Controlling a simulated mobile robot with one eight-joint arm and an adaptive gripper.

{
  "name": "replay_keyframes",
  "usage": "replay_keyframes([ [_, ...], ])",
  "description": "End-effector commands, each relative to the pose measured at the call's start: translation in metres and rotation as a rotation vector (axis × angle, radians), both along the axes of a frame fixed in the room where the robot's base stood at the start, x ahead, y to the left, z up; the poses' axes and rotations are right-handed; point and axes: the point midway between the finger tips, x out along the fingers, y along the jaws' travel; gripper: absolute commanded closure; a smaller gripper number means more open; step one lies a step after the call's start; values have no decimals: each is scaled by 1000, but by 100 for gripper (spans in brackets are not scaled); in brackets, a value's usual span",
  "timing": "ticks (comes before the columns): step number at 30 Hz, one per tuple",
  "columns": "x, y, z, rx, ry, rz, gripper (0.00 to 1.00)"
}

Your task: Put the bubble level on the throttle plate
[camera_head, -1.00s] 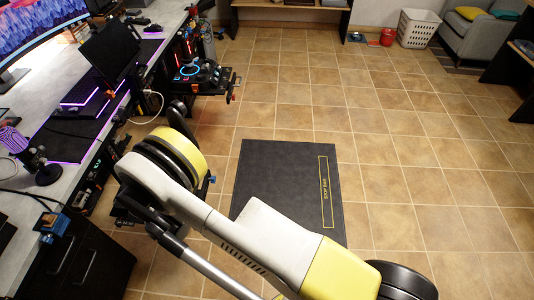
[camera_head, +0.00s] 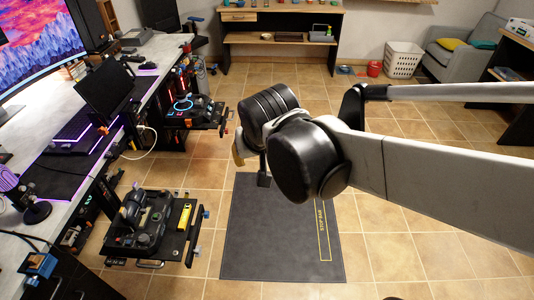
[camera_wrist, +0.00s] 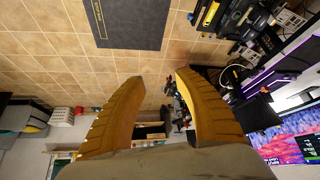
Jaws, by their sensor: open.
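A yellow bar that looks like the bubble level (camera_head: 184,217) lies on the right part of the near dark plate (camera_head: 158,247), beside a dark control unit (camera_head: 136,212). It also shows at the top of the wrist view (camera_wrist: 208,15). A second dark plate (camera_head: 199,124) farther back carries a control unit with a blue-lit ring. I cannot tell surely which plate is the throttle plate. My gripper (camera_wrist: 162,77) is open, with nothing between its orange-yellow fingers. In the head view it is mostly hidden behind my arm, above the floor and well apart from the level.
A long desk (camera_head: 61,213) with monitors and a laptop runs along the left. A dark mat (camera_head: 275,255) lies on the tiled floor right of the near plate. A shelf bench (camera_head: 280,40), white basket (camera_head: 403,60) and grey armchair (camera_head: 465,55) stand at the back.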

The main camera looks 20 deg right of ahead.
Motion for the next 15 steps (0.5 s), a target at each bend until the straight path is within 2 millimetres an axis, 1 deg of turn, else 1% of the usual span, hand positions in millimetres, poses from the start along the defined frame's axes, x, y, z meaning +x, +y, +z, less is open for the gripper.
replay_keyframes([
  [1, -23, -12, 3, 5, -4, 6, 62],
  [3, -48, -22, 4, 9, -15, 25, 62],
  [6, -77, -31, 2, 12, -29, 46, 62],
  [10, -100, -37, -2, 14, -43, 65, 62],
  [12, -106, -38, -4, 13, -48, 72, 62],
  [15, -109, -39, -4, 12, -51, 75, 62],
])
